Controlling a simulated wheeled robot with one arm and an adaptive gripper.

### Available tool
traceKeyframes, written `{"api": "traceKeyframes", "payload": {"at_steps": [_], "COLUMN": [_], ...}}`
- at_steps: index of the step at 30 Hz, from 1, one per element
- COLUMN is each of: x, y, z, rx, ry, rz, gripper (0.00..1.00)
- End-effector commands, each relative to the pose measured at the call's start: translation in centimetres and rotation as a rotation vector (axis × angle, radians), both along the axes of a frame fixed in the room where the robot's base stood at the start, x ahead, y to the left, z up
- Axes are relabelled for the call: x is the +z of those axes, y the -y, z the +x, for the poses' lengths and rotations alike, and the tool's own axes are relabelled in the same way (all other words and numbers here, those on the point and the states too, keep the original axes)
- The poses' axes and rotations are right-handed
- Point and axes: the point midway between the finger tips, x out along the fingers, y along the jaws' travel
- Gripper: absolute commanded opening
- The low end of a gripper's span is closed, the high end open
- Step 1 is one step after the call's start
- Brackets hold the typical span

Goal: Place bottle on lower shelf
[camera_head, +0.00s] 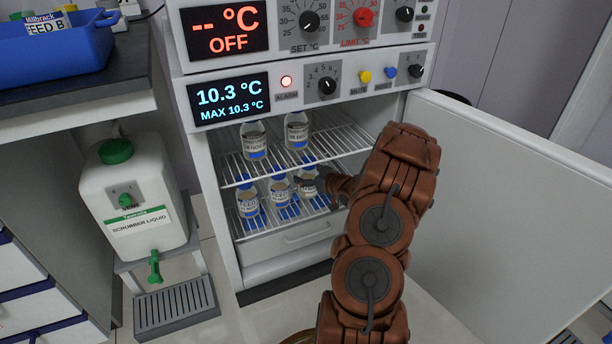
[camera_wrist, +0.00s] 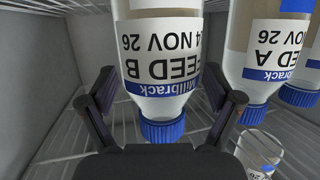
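My gripper (camera_wrist: 170,95) reaches into the open cabinet at lower shelf height. Its two fingers stand apart on either side of the neck of a clear bottle labelled FEED B (camera_wrist: 165,60), with gaps visible on both sides. This bottle has a blue cap and appears inverted in the wrist view. In the head view, my gripper (camera_head: 327,184) is beside the rightmost lower-shelf bottle (camera_head: 307,182) and partly hides it. Two other bottles, the left one (camera_head: 248,200) and the middle one (camera_head: 280,190), stand to its left on the lower shelf (camera_head: 262,222).
Two bottles (camera_head: 254,140) (camera_head: 296,131) stand on the upper wire shelf (camera_head: 342,140). A FEED A bottle (camera_wrist: 262,50) is close to my right finger in the wrist view. The open door (camera_head: 520,200) is right of my arm; a drawer (camera_head: 305,236) lies below.

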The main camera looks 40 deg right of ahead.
Motion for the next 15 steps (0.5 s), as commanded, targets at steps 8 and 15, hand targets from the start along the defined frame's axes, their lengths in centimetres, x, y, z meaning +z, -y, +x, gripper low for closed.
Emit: {"api": "traceKeyframes", "payload": {"at_steps": [8, 15], "x": [-0.03, 0.57], "y": [0.0, 0.04], "z": [-0.01, -0.84], "rx": [0.0, -0.002], "ry": [0.0, -0.001], "rz": [0.0, 0.002], "gripper": [0.95, 0.95]}}
